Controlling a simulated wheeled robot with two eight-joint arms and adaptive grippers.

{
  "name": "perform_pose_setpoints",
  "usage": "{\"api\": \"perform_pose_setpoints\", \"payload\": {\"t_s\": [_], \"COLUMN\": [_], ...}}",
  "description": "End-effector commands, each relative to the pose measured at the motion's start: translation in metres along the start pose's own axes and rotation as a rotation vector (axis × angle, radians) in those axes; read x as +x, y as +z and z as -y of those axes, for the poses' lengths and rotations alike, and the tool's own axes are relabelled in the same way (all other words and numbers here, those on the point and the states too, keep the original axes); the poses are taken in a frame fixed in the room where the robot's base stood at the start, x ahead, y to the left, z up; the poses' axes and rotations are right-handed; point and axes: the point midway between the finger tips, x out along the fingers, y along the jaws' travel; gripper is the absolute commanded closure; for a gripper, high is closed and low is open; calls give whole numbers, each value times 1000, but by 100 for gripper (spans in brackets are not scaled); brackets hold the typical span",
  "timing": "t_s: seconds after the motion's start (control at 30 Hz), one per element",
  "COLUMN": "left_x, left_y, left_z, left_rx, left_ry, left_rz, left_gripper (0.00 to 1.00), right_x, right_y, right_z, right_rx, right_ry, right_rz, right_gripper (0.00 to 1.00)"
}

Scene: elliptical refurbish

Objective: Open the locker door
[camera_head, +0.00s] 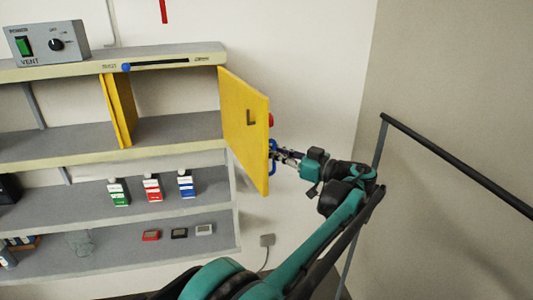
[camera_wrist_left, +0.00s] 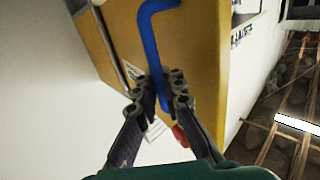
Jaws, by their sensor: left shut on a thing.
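The yellow locker door (camera_head: 243,130) stands swung out at the right end of the shelf, with a dark L-shaped mark on its visible face. The compartment behind it is open to view. Its blue handle (camera_head: 272,157) is on the door's far side, partly hidden by the door edge. My left gripper (camera_head: 278,153) is shut on this handle. In the left wrist view, the bent blue handle (camera_wrist_left: 152,40) runs between the gripper's fingers (camera_wrist_left: 162,88), close to the yellow door (camera_wrist_left: 200,50). My right gripper is not in view.
A yellow side panel (camera_head: 118,108) stands on the upper shelf. Small red, green and blue labelled bottles (camera_head: 152,190) and small devices (camera_head: 151,236) sit on lower shelves. A grey vent box (camera_head: 47,43) is on top. A dark railing (camera_head: 460,165) is at the right.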

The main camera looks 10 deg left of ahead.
Motion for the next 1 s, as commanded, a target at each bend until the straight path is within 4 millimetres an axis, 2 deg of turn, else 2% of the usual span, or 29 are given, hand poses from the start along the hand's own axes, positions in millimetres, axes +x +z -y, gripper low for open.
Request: {"api": "perform_pose_setpoints", "payload": {"t_s": [0.47,0.5,0.83,1.0], "left_x": [-3,-3,-4,-24], "left_y": [3,3,1,1], "left_z": [-3,-3,-3,-4], "left_rx": [1,1,0,0], "left_ry": [1,1,1,3], "left_rz": [7,7,3,3], "left_gripper": [100,82,82,82], "right_x": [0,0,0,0], "right_y": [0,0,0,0], "right_z": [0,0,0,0], "right_rx": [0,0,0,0], "right_ry": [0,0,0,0], "right_rz": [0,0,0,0], "right_gripper": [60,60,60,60]}}
